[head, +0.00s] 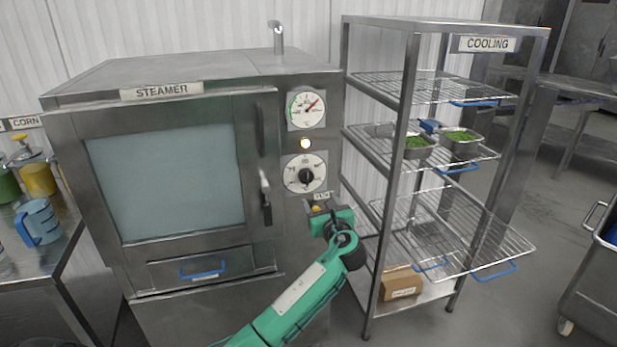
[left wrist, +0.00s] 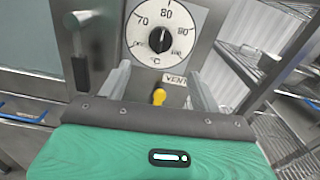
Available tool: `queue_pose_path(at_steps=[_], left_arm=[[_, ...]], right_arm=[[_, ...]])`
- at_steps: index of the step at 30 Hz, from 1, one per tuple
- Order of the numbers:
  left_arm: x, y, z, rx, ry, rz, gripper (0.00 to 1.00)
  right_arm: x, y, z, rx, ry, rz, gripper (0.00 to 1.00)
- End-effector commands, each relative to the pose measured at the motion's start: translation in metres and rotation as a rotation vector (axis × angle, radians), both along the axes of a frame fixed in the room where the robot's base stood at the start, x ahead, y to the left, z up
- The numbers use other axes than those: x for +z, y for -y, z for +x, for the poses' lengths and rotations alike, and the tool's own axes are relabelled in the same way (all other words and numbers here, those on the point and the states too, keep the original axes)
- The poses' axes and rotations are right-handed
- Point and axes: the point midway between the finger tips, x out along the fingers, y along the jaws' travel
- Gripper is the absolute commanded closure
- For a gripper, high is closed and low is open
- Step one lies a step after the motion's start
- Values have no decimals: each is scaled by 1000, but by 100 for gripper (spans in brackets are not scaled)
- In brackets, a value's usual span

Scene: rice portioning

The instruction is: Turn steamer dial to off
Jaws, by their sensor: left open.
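The steamer (head: 188,85) is a steel cabinet with its frosted-window door shut. Its dial (head: 305,174) is a white disc with a black knob on the right-hand panel. In the left wrist view the dial (left wrist: 160,35) shows 70, 80 and 90, and the knob's white mark points up near 80. My left gripper (head: 320,206) is open and empty, just below the dial, with its fingers pointing at the panel. In the left wrist view the fingers (left wrist: 160,80) stand apart, with a yellow vent knob (left wrist: 158,96) visible between them. My right gripper is out of view.
A round gauge (head: 306,108) and a lit lamp (head: 305,144) sit above the dial. The door handle (head: 265,195) sticks out left of it. The cooling rack (head: 408,130), with pans of green food, stands close on the right. A blue jug (head: 40,222) is at left.

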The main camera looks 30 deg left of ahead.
Motion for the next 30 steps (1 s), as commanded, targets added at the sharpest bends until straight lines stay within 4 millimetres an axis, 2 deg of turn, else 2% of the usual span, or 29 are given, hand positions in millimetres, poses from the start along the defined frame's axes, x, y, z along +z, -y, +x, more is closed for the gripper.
queue_pose_path(at_steps=[9, 15, 21, 30], left_arm=[[3, -52, 43, 1, 1, 0, 35], [2, -76, 65, -1, 2, -2, 35], [1, -89, 76, -2, 3, -2, 35], [1, -93, 79, -3, 4, -3, 35]], right_arm=[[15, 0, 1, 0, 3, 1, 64], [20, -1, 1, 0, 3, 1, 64], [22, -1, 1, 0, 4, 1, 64], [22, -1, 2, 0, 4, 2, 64]])
